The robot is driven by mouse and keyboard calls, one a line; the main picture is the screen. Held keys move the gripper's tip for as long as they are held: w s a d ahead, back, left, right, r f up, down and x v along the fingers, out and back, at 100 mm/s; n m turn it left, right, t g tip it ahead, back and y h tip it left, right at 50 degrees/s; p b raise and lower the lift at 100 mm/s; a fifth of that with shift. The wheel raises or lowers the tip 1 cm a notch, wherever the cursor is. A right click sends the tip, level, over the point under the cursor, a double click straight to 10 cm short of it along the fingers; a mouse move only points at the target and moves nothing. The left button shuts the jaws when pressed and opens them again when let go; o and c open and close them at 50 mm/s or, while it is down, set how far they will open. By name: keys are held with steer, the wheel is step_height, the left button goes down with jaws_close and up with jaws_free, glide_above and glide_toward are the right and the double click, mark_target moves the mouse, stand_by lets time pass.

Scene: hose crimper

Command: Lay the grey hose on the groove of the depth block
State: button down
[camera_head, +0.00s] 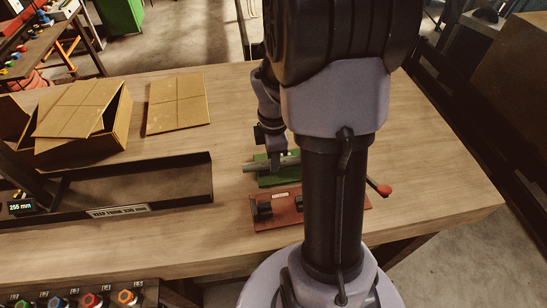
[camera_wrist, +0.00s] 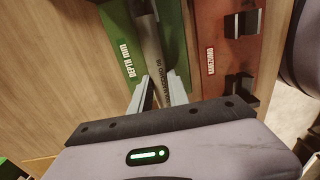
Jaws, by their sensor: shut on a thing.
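The grey hose (camera_head: 252,168) is a short straight tube, lying roughly left to right in the head view; it also runs lengthwise over the green block in the wrist view (camera_wrist: 150,42). My gripper (camera_head: 275,161) is shut on the hose, with a finger on each side of it in the wrist view (camera_wrist: 160,82). The green depth block (camera_head: 283,179) is directly below the hose, and its lettering shows in the wrist view (camera_wrist: 118,32). The hose is lined up with the block's length. I cannot tell whether it touches the groove, which the hose covers.
A red fixture (camera_head: 290,209) with black posts stands in front of the green block, with a red-knobbed lever (camera_head: 379,188) at right. A black tray (camera_head: 180,163), an open carton (camera_head: 112,128) and flat cardboard (camera_head: 178,103) are left. My arm hides part of the table.

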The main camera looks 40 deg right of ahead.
steer(key=shift+s+a+f, duration=0.2)
steer(key=shift+s+f, duration=0.1)
steer(key=shift+f, duration=0.1)
stand_by(0.4)
steer(key=c, duration=1.2)
jaws_free()
steer(key=shift+f, duration=0.1)
steer(key=shift+o, duration=0.2)
steer(key=r+p, duration=0.2)
steer(key=r, duration=0.1)
steer(key=r+p, duration=0.2)
steer(key=p, duration=0.1)
steer(key=r+p, duration=0.2)
steer(key=r, duration=0.1)
steer(key=shift+w+d+r+p, duration=0.15)
steer(key=shift+w+r+p, duration=0.1)
steer(key=shift+r+p, duration=0.1)
steer(key=shift+f, duration=0.1)
